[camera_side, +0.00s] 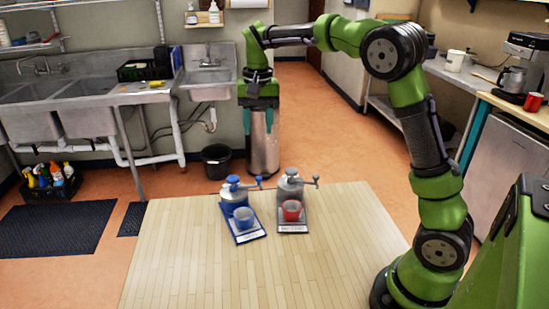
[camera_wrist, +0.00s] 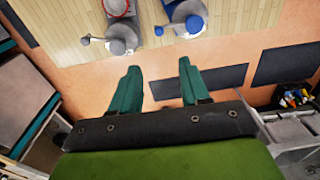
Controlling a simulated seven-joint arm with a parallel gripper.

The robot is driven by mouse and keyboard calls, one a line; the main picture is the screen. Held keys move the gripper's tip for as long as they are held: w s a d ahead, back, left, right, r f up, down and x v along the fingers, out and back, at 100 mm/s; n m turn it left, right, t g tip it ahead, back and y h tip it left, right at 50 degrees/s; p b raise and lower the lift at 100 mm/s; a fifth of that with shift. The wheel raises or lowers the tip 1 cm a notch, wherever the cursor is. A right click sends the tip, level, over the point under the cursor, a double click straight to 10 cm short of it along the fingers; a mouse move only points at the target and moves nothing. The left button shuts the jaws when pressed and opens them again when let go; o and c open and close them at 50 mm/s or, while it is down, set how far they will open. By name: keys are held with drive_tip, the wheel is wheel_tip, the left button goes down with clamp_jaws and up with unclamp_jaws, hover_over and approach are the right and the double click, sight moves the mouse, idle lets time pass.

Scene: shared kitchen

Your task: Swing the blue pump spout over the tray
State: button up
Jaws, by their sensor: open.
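The blue pump (camera_side: 232,190) stands on the far end of the wooden table. Its thin spout (camera_side: 257,180) points right, towards the grey pump, not over the blue-edged tray (camera_side: 243,236) in front. A blue cup (camera_side: 243,218) stands on that tray. In the wrist view the blue pump's head (camera_wrist: 194,24) is at the top, its spout (camera_wrist: 159,31) reaching left. My gripper (camera_side: 260,122) hangs beyond and above the pumps in the side view, its teal fingers apart and empty. In the wrist view my gripper (camera_wrist: 158,68) is clear of the pump.
A similar grey pump (camera_side: 290,187) with a red cup (camera_side: 292,210) stands close to the right of the blue one; its spout points right. The near part of the table (camera_side: 250,280) is bare. A steel bin (camera_side: 263,155) and sinks are beyond the table.

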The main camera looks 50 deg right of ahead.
sight(259, 177)
drive_tip(key=shift+m, duration=0.5)
wheel_tip(259, 177, down, 15)
drive_tip(key=shift+w+r, duration=0.15)
drive_tip(key=shift+r, duration=0.05)
drive_tip(key=shift+c, duration=0.3)
clamp_jaws()
